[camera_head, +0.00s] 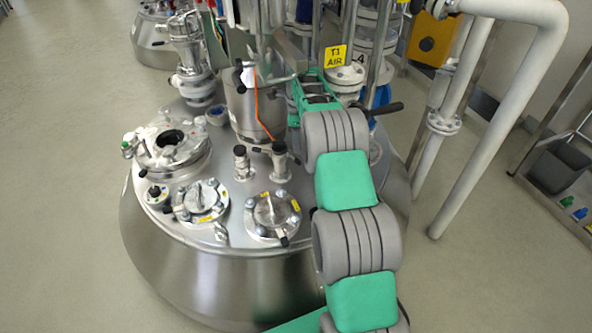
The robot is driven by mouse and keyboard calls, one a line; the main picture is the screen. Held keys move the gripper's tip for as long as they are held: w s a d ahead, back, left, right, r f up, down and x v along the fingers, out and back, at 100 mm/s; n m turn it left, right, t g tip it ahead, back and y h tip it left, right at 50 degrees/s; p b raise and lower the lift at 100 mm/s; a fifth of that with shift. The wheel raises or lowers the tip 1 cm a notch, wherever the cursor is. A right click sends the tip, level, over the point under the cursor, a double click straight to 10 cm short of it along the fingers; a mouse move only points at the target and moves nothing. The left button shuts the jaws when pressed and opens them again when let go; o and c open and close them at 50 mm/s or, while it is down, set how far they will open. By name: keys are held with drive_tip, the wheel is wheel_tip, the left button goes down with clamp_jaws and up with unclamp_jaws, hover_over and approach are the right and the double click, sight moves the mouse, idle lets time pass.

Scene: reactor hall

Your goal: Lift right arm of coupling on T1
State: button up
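A yellow sign reading T1 AIR (335,56) hangs above the steel vessel (225,270). Left of the sign, a steel cylindrical fitting (243,108) stands on the vessel top, with a dark-tipped lever at its upper left and an orange strap hanging in front. This looks like the coupling, but I cannot be sure. A thin metal bar juts right from its top, which may be the right arm. My gripper (306,84) reaches in from the right, close beside this bar. My arm and the clutter hide its fingertips, so contact and opening cannot be told.
A black handle (384,108) sticks out right of my arm. White pipes (513,100) stand at the right. The floor at left is clear.

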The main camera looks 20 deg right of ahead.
sight(297, 159)
wheel_tip(297, 159, down, 8)
drive_tip(key=shift+a+r+b, duration=0.1)
drive_tip(key=shift+r+b, duration=0.1)
drive_tip(key=shift+b, duration=0.8)
clamp_jaws()
